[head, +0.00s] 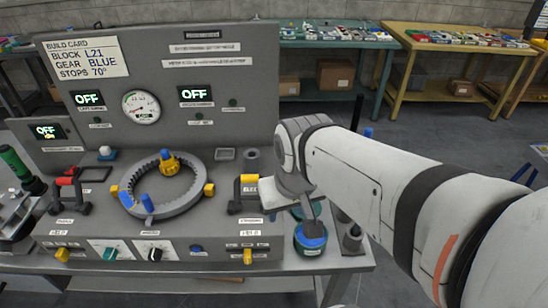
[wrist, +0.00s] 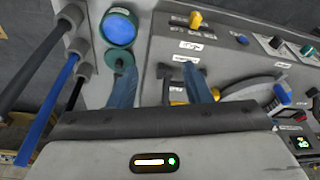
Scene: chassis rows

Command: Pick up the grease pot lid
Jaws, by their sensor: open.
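The grease pot (head: 309,247) is a small teal pot with a blue top at the bench's front right. It shows in the wrist view (wrist: 119,27) at the upper left. A teal disc with a dark knob, which looks like the lid (wrist: 111,59), lies right beside the pot. In the head view the lid (head: 297,213) is mostly hidden behind my gripper (head: 309,214). In the wrist view my gripper (wrist: 156,66) is open, with nothing between its fingers. Its left fingertip overlaps the lid's edge; I cannot tell whether they touch.
Upright rods in holders stand beside the pot, including a blue rod (wrist: 45,110). The control console (head: 200,240) with a black-and-yellow lever (head: 248,190) and a ring gear (head: 190,197) is left of my gripper. Tables (head: 455,60) stand farther back.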

